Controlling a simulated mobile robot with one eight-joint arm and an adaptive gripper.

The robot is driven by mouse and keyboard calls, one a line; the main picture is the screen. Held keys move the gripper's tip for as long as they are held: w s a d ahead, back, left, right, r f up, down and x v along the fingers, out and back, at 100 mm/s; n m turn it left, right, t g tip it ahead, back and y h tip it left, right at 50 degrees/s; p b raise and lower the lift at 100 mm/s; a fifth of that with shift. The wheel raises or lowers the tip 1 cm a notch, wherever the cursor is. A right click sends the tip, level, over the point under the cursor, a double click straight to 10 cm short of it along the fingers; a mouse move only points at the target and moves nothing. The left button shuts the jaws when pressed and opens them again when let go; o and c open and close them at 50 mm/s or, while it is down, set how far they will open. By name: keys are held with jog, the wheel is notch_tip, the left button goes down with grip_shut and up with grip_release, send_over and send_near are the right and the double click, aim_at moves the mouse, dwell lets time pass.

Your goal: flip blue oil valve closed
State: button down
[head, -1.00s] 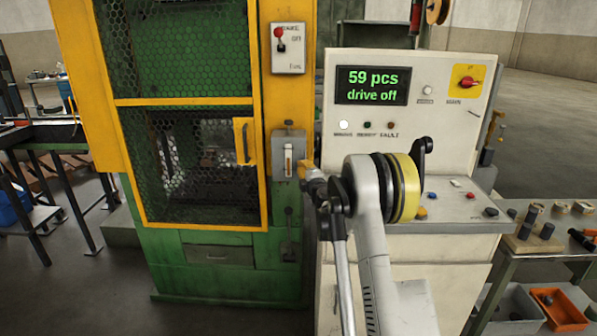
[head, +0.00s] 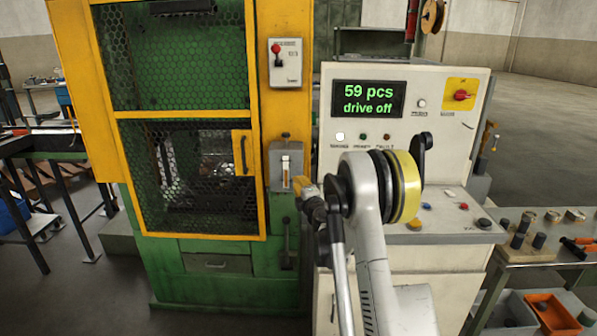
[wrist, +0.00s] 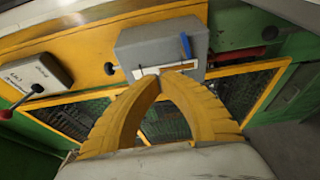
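The blue valve lever (wrist: 186,46) is a short blue handle on a grey box (wrist: 138,46) in the wrist view. It stands at the right part of the box, above a white sight-glass plate. The grey box (head: 277,165) also shows in the head view, on the yellow machine post; I cannot make out the blue lever there. My gripper (wrist: 166,74) has yellow ribbed fingers whose tips meet in front of the white plate, just below and left of the lever, apart from it. It holds nothing visible. In the head view my gripper (head: 299,183) is at the box's lower right.
A switch box with a red-knobbed lever (head: 286,62) is above the grey box. A yellow-framed mesh door (head: 187,113) is to the left. A control cabinet (head: 440,135) with a "59 pcs, drive off" display stands right. A dark lever (head: 286,245) is below the box.

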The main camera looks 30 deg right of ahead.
jog(key=s, duration=0.1)
jog(key=s+a, duration=0.1)
jog(key=f, duration=0.1)
jog(key=shift+s+a+f, duration=0.1)
jog(key=shift+s+a, duration=0.15)
jog(key=shift+s, duration=0.15)
